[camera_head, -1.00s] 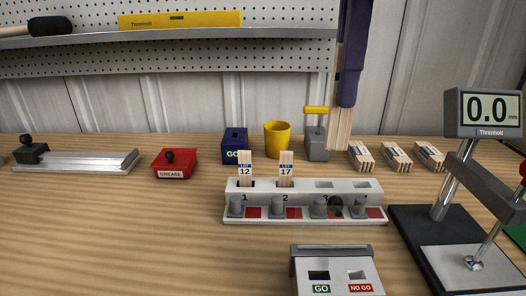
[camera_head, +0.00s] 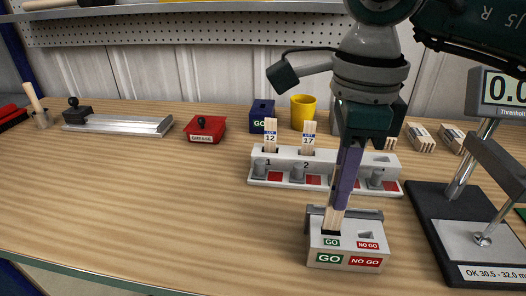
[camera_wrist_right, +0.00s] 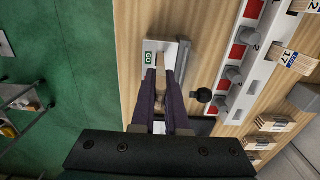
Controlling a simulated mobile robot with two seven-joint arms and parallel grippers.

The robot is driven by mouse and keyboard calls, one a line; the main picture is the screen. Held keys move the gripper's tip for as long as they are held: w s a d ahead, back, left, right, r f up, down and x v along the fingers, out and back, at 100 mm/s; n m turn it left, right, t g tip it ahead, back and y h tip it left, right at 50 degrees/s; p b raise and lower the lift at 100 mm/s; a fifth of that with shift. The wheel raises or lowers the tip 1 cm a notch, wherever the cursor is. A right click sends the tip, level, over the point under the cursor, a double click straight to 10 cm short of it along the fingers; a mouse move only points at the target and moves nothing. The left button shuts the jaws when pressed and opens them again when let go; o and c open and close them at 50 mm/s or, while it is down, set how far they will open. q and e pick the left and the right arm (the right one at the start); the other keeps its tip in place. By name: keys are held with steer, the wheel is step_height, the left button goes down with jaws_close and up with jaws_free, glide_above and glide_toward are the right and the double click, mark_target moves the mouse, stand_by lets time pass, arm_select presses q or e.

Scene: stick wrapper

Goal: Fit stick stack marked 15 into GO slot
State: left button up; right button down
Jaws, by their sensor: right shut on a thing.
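The pale wooden stick stack (camera_head: 335,219) stands nearly upright, slightly tilted, between the purple fingers of my right gripper (camera_head: 342,196). Its lower end meets the dark GO slot (camera_head: 331,233) on the grey gauge block (camera_head: 316,246); how deep it sits cannot be told. Its number is not visible. In the right wrist view the stack (camera_wrist_right: 160,88) shows between both fingers, over the block beside the GO label (camera_wrist_right: 149,57). The NO GO slot (camera_head: 365,236) is empty. My left gripper is not in view.
A white numbered holder (camera_head: 258,181) behind the block carries stacks marked 12 (camera_head: 270,135) and 17 (camera_head: 308,136). A thickness gauge stand (camera_head: 440,215) is close on the right. The table left of the block is clear.

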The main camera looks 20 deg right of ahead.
mark_target(331, 230)
step_height(331, 230, down, 4)
steer(key=shift+f, duration=0.1)
steer(key=shift+f, duration=0.2)
steer(key=c, duration=0.9)
jaws_free()
steer(key=shift+r, duration=0.1)
